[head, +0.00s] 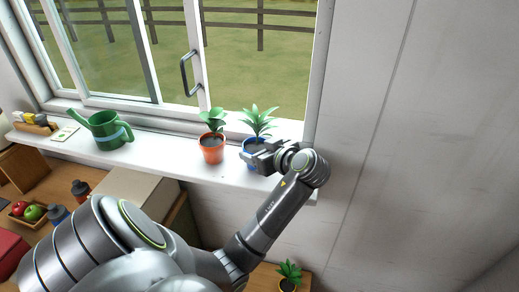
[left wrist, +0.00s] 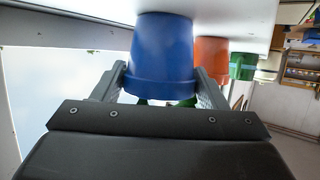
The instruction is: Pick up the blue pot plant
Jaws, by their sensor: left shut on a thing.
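The blue pot plant (head: 258,123) stands on the white windowsill at its right end, its green leaves upright in the head view. In the left wrist view, which is upside down, the blue pot (left wrist: 161,50) fills the space between the two fingers. My left gripper (head: 247,155) reaches it from the front right and is shut on the pot, one finger on each side. The pot's base looks to be at sill level; I cannot tell whether it touches. The gripper hides part of the pot in the head view. My right gripper is not in view.
An orange pot plant (head: 212,140) stands close left of the blue one. A green watering can (head: 105,130) is further left on the sill (head: 160,151). The window with its handle (head: 187,74) is behind. Another small plant (head: 288,275) sits low at the bottom.

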